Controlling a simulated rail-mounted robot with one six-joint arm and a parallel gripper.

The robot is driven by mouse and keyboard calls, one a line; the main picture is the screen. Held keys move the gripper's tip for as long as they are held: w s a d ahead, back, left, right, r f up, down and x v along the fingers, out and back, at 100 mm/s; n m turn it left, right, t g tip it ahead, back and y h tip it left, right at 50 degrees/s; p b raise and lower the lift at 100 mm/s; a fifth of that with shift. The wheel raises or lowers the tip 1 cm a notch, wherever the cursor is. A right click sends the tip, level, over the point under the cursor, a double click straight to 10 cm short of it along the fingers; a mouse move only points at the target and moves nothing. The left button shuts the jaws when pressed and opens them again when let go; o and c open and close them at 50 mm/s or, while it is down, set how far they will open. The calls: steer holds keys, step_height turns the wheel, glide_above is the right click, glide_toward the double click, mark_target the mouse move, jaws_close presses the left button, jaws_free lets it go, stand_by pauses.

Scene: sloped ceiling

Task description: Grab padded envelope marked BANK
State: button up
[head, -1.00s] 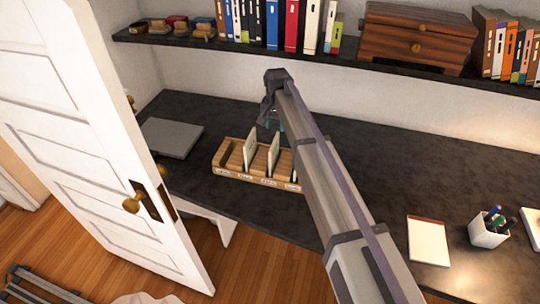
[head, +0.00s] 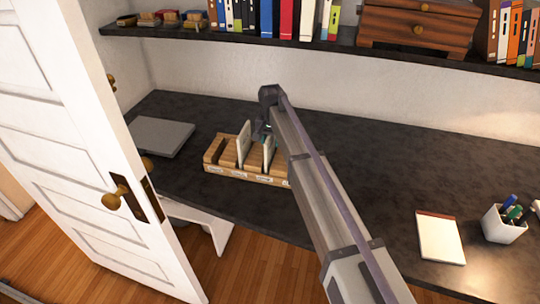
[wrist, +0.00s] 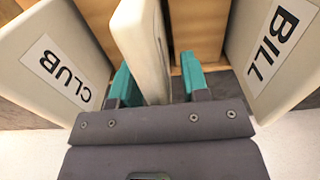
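A wooden slotted holder (head: 222,172) stands on the dark desk with pale padded envelopes upright in it. In the wrist view, one envelope (wrist: 20,55) at left reads CLUB and one (wrist: 265,45) at right reads BILL. A middle envelope (wrist: 138,40) shows nearly edge-on, its label turned away and unreadable; I see no BANK text. My gripper (wrist: 157,83) is open, its teal fingers on either side of the middle envelope. The envelope lies close to the left finger, with a gap to the right one. In the head view my gripper (head: 264,132) is down at the holder, partly hidden by my arm.
A grey flat slab (head: 162,137) lies left of the holder. A white door (head: 95,150) stands open at the left. A shelf (head: 200,33) with books runs above the desk. A notepad (head: 440,237) and pen cup (head: 503,225) sit at the right.

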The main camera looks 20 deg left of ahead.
jaws_close()
steer(key=shift+r, duration=0.1)
